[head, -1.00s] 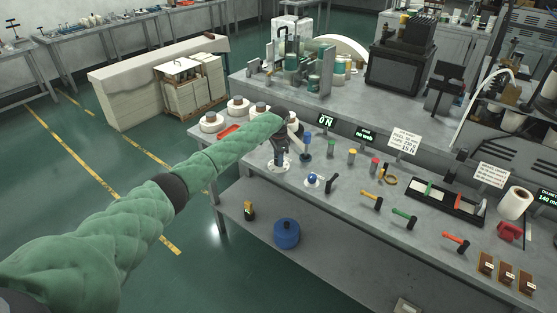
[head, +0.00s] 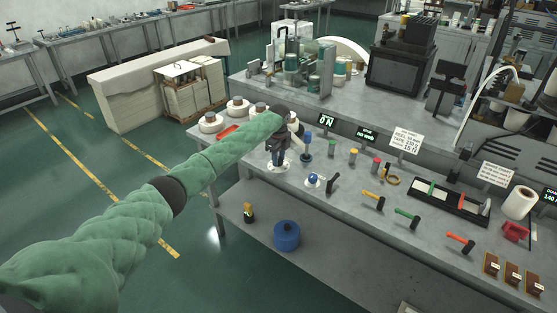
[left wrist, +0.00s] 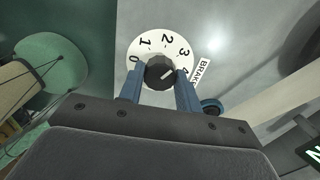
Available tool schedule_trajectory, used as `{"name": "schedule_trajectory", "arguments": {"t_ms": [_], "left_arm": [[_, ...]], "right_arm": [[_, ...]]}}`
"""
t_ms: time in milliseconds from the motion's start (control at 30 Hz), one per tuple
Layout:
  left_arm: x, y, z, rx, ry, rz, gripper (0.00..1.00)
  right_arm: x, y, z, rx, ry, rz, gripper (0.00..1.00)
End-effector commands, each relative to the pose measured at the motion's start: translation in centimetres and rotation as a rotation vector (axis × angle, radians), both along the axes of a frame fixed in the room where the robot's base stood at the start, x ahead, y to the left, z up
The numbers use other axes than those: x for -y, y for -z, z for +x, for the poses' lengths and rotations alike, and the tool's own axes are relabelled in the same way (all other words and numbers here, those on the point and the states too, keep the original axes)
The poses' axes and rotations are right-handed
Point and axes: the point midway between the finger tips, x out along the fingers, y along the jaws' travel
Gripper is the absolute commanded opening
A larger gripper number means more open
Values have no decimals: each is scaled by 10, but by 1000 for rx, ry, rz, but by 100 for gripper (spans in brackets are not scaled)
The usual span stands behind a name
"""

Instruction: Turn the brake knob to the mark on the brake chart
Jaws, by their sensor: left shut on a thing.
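The brake knob (left wrist: 160,76) is black and sits at the centre of a white round dial (left wrist: 150,44) numbered 0 to 4. A BRAKE label (left wrist: 202,72) lies beside the dial. The knob's light pointer line slants to the upper right, roughly between 3 and 4. My left gripper (left wrist: 160,84) has its blue fingers on either side of the knob, shut on it. In the head view my left gripper (head: 279,158) points down over the dial (head: 279,168). A white card (head: 405,141) with printed lines stands behind; I cannot tell surely that it is the brake chart.
A blue-topped post (head: 306,145) and a blue ball knob (head: 313,179) stand close to the right of the dial. Yellow (head: 373,201), green (head: 407,217) and red (head: 460,242) handles line the front.

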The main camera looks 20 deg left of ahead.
Motion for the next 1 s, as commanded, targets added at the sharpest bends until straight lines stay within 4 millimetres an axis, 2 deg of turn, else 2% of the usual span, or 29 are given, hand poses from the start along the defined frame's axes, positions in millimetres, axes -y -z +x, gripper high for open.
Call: {"name": "schedule_trajectory", "arguments": {"t_ms": [267,367,700,1000], "left_arm": [[-1,-1,2,6,261,1,11],[-1,-1,2,6,356,1,11],[-1,-2,2,6,671,1,11],[0,-2,2,6,880,1,11]], "right_arm": [[-7,-19,8,-8,4,6,36],[-15,-32,10,-11,7,15,36],[-19,-58,16,-24,10,21,36],[-22,-77,18,-34,12,25,36]]}}
